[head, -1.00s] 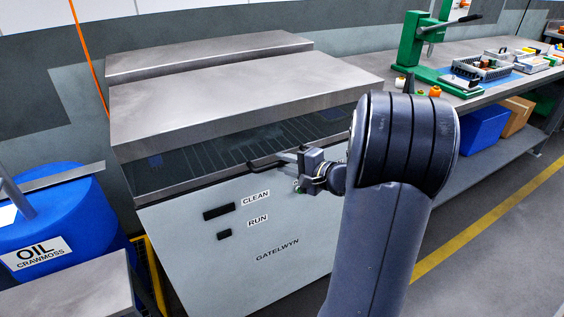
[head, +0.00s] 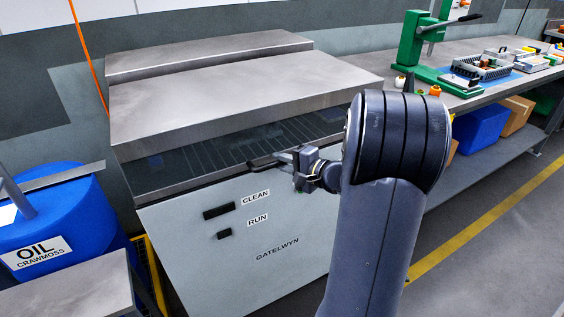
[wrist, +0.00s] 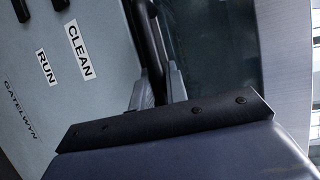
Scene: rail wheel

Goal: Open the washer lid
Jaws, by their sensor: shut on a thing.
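The washer (head: 262,240) is a pale grey cabinet marked GATELWYN, CLEAN and RUN, in the middle of the head view. A thick metal slab (head: 240,95) lies across its top, over a dark, lined sloping panel (head: 230,151). I cannot tell which of these is the lid. A dark handle bar (head: 264,161) runs along the front edge of the panel. My gripper (head: 281,158) is shut on this bar. In the wrist view, the fingers (wrist: 158,88) close around the bar (wrist: 151,45), and the dark panel (wrist: 208,45) shows to the right.
A blue OIL drum (head: 60,220) stands at the left, beside a metal surface (head: 75,292). A workbench (head: 465,55) with a green press (head: 420,45) and trays is at the right, with bins on its lower shelf. The floor (head: 500,235) at the right is clear.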

